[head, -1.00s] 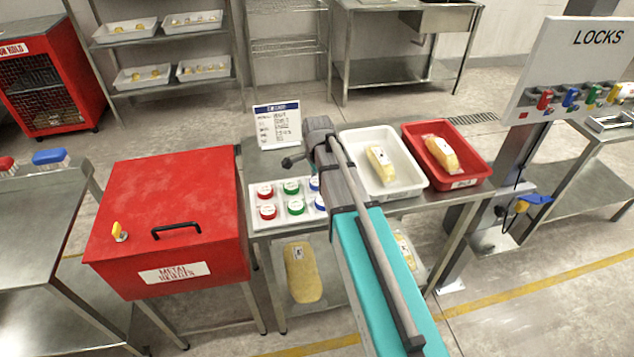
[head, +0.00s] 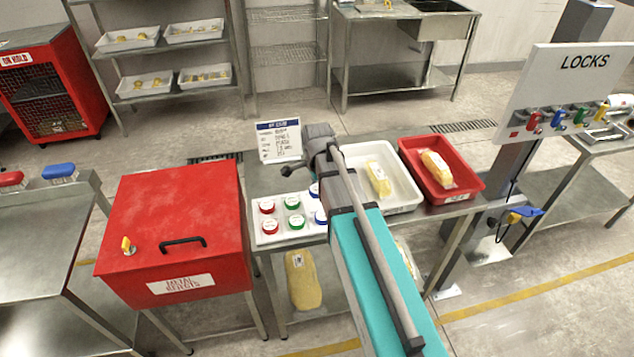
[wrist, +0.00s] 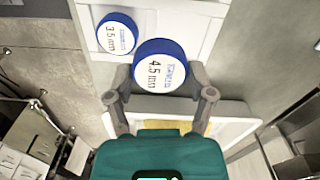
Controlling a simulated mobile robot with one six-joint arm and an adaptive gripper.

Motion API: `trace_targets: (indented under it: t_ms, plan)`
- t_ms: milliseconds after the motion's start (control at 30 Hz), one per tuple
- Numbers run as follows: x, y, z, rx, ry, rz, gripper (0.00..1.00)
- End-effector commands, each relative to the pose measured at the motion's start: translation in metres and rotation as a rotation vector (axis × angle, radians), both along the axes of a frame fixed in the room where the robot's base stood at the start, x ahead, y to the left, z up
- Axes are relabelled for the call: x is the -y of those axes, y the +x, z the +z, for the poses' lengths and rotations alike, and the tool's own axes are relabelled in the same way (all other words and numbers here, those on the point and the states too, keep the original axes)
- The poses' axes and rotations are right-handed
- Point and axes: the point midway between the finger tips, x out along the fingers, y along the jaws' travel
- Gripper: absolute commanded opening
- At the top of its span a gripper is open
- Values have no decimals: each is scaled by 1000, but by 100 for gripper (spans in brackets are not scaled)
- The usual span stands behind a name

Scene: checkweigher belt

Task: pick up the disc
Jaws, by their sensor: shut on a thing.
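My gripper (wrist: 160,82) shows in the wrist view, its two fingers shut on the sides of a blue-rimmed disc (wrist: 160,65) with a white top marked 4.5 mm. A second blue-rimmed disc (wrist: 117,33), marked 3.5 mm, stands apart from it to the upper left, on the white disc tray (wrist: 188,14). I cannot tell whether the held disc still touches the tray. In the head view the tray (head: 283,236) holds red discs (head: 269,227) and green discs (head: 292,202), with blue ones partly behind my arm. My fingers are hidden there.
A white tray (head: 408,200) and a red tray (head: 470,190), each with a yellow wrapped pack, stand right of my arm. A sign (head: 278,141) stands behind the discs. A red metal rejects box (head: 172,215) stands to the left.

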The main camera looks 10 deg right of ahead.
Motion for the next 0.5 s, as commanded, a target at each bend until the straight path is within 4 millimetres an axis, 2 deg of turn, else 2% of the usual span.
trace_targets:
  t_ms: [33, 233, 300, 500]
  plan:
    - [-1, -8, 13, 0, 0, 0, 23]
    - [-5, -28, 35, 0, 0, 2, 23]
    - [-8, -47, 41, 0, 0, 2, 23]
    - [-14, -82, 55, 0, 0, 1, 23]
